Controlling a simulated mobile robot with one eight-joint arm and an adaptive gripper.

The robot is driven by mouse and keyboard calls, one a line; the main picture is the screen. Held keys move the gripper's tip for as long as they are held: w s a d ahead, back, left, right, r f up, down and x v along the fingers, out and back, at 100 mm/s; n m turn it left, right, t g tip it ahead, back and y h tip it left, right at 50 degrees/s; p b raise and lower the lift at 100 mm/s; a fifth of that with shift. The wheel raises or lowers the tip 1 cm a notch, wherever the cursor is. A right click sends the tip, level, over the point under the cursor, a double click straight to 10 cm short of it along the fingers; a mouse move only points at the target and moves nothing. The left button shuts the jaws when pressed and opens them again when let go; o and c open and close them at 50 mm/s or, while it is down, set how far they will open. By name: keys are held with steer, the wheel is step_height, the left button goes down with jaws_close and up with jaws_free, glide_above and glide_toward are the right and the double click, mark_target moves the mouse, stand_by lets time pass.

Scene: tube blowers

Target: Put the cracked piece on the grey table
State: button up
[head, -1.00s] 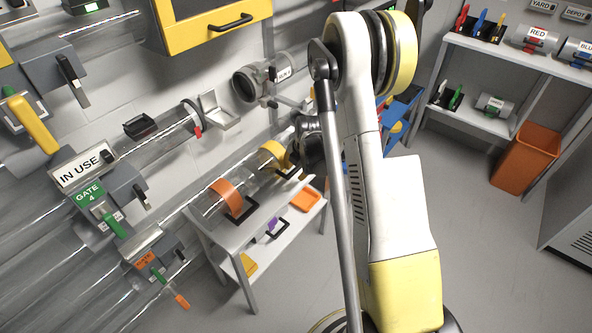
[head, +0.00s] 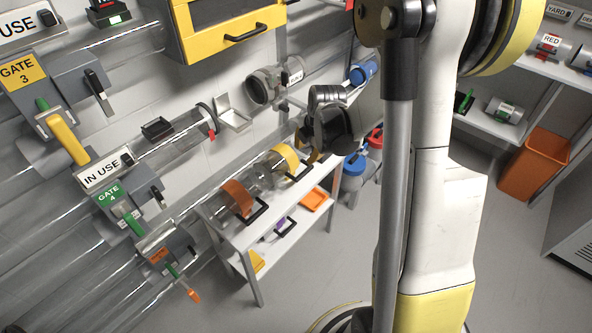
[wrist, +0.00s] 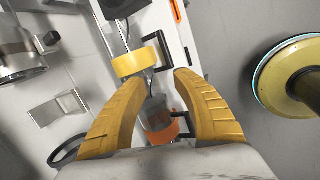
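A clear tube piece with an orange band and black handle (head: 237,197) lies on a small light grey table (head: 222,228). A clear piece with a yellow band and black handle (head: 284,160) lies farther along the same top. I cannot make out a crack on either. My gripper (wrist: 154,82) is open, its two yellow fingers spread and nothing held. In the wrist view the orange-banded piece (wrist: 160,122) shows between and beyond the fingers, and the yellow-banded piece (wrist: 135,62) lies past the left fingertip. In the head view my dark wrist hides the table's far end.
The lower shelf holds a purple-marked piece (head: 281,226), an orange tray (head: 314,200) and a yellow item (head: 257,262). Wall tubes with gates, including gate 4 (head: 110,193), run along the left. Blue and red containers (head: 355,165) stand beyond the table. An orange bin (head: 533,162) stands right; floor between is open.

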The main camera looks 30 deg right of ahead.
steer(key=s+a+r+m+t, duration=0.3)
steer(key=s+a+r+m, duration=1.3)
steer(key=s+m, duration=0.3)
steer(key=shift+s+a+r+m, duration=0.35)
steer(key=shift+s+a+m, duration=0.05)
steer(key=shift+s+a, duration=0.05)
